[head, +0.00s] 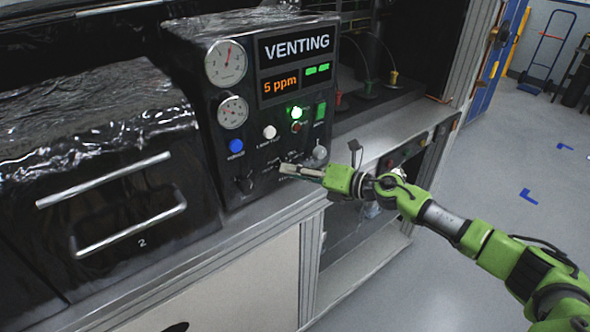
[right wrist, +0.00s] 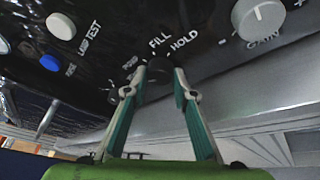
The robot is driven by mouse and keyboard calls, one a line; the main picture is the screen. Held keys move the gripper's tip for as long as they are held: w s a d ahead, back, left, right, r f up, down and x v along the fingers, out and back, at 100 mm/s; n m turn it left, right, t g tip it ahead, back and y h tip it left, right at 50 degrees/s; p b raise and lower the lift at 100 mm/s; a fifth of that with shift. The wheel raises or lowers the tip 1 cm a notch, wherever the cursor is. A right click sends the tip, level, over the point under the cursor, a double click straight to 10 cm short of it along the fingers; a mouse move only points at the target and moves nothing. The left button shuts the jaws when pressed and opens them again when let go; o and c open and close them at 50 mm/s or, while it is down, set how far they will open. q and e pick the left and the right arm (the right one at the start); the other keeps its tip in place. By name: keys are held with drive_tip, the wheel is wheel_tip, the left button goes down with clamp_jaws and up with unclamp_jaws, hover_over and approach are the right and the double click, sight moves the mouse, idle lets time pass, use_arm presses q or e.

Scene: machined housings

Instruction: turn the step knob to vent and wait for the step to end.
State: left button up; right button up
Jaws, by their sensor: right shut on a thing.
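The control panel (head: 300,130) has a display (head: 296,46) that reads VENTING, with an orange readout (head: 281,85) of 5 ppm below it. The step knob (right wrist: 159,68) is small and black in the right wrist view, with FILL and HOLD lettered beside it. My right gripper (right wrist: 160,79) is shut on this knob, one fingertip on each side. In the head view my right gripper (head: 286,169) reaches in from the right and covers the knob. Which label the knob points to cannot be told. My left gripper is not in view.
A green lamp (head: 296,113) is lit. A white LAMP TEST button (head: 270,132), a blue button (head: 236,146) and a grey GAIN knob (right wrist: 259,18) sit close by. Two gauges (head: 227,62) are at the panel's left. A drawer with handles (head: 130,230) stands left; floor at right is open.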

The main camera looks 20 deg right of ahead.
drive_tip(key=o, duration=1.1)
drive_tip(key=shift+s+d, duration=0.1)
drive_tip(key=v, duration=1.1)
drive_tip(key=shift+s+d, duration=0.2)
drive_tip(key=shift+s, duration=0.05)
